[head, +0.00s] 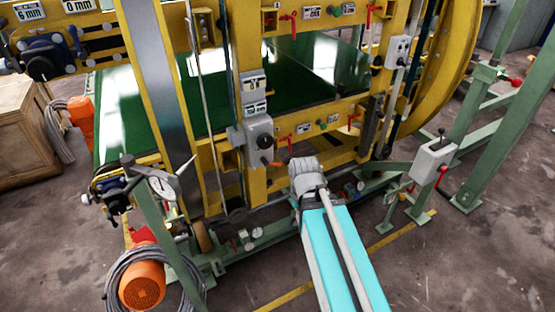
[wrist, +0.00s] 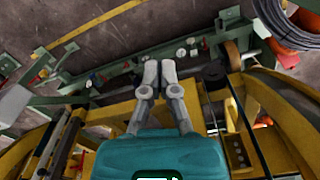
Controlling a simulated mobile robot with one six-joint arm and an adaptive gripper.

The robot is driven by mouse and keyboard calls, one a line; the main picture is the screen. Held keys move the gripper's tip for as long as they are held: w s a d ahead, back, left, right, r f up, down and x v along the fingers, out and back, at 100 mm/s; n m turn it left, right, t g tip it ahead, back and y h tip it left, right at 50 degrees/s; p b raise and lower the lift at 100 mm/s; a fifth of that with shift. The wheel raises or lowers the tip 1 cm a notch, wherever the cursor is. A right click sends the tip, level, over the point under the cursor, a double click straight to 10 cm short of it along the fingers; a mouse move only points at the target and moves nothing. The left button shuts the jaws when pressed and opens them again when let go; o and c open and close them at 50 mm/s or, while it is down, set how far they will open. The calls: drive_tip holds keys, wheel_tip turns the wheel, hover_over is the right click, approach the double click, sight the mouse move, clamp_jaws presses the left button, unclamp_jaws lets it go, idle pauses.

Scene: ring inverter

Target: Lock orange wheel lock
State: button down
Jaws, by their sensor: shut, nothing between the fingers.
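I cannot tell for sure which part is the orange wheel lock. A small orange handle (head: 274,163) sticks out below a grey control box (head: 259,132) on the yellow machine frame in the head view. Red levers (head: 284,139) sit on the yellow beam to its right. My gripper (wrist: 160,68) shows in the wrist view with its two grey fingers together and empty, above the lower frame and floor. In the head view my arm's end is in front of the machine, just right of and below the orange handle; the fingers are hidden there.
The large yellow frame (head: 160,105) with a green belt (head: 130,125) fills the middle. An orange motor (head: 142,284) with coiled cable stands low left. Green posts (head: 478,160) and a grey switch box (head: 433,160) stand right. A wooden crate (head: 25,140) is at left. Floor (head: 460,265) is clear at front right.

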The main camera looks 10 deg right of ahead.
sight(279, 164)
drive_tip(key=shift+a, duration=0.1)
drive_tip(key=shift+w, duration=0.1)
drive_tip(key=w+d+r+n+y+p, duration=0.1)
drive_tip(key=w+r+y+p, duration=0.1)
drive_tip(key=w, duration=0.7)
drive_tip(key=w+d+r+n+y+p, duration=0.1)
drive_tip(key=w+d+r+y+p, duration=0.1)
drive_tip(key=w, duration=0.8)
drive_tip(key=w+d+r+n+y+p, duration=0.1)
drive_tip(key=w+d+r+y+p, duration=0.1)
drive_tip(key=w+r, duration=0.4)
drive_tip(key=w+p, duration=0.1)
drive_tip(key=w, duration=0.2)
drive_tip(key=shift+w+d+t+p, duration=0.25)
drive_tip(key=shift+w+t+p, duration=0.05)
drive_tip(key=shift+w, duration=0.05)
drive_tip(key=shift+f, duration=0.1)
drive_tip(key=b+x, duration=1.2)
drive_tip(key=x, duration=0.2)
drive_tip(key=shift+s, duration=0.1)
